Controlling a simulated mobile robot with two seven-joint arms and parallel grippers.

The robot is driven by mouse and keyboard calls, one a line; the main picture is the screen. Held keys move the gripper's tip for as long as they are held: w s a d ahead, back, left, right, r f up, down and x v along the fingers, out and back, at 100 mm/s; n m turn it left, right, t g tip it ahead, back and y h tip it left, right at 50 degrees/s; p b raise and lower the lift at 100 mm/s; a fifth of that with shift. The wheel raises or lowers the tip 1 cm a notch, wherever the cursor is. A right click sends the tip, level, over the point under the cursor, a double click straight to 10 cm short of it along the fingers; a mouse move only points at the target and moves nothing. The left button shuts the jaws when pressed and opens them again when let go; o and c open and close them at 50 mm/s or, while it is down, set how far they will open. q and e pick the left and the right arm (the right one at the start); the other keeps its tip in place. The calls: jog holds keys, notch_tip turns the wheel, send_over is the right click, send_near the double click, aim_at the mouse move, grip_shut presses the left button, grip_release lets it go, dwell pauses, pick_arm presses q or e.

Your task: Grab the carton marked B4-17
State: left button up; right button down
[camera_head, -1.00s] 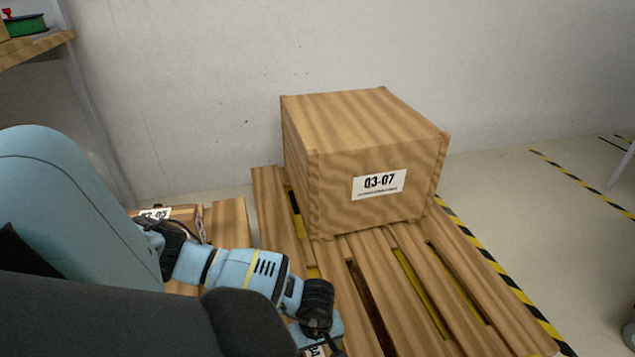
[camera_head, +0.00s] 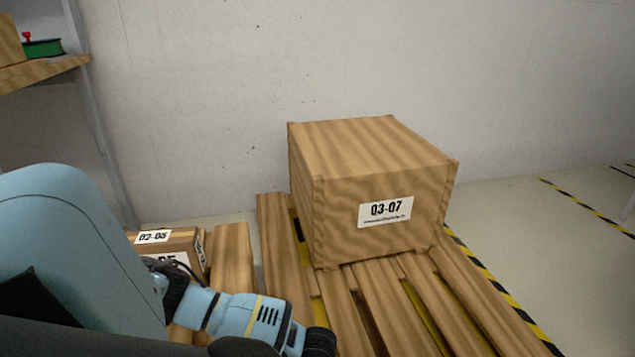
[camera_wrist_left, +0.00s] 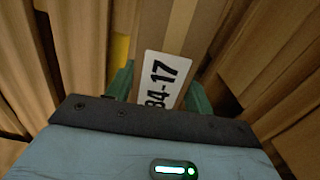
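In the left wrist view a narrow brown carton (camera_wrist_left: 187,30) lies between the two green fingers of my left gripper (camera_wrist_left: 160,88). Its white label reads "4-17" after a partly hidden first character that looks like a B. One finger stands at each long side of the carton, close to it; I cannot tell whether they press on it. In the head view my left forearm (camera_head: 255,314) reaches down over the pallet, and its fingers and this carton are below the picture's edge. My right gripper is not in view.
A shelf (camera_head: 45,74) is at upper left. Striped floor tape runs along the right.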

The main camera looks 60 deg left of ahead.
pick_arm(q)
grip_shut()
jog(key=shift+r, duration=0.1)
jog(key=shift+r, duration=0.15)
notch_tip(320, 180, up, 9)
jog(key=p, duration=0.4)
jog(key=shift+r, duration=0.35)
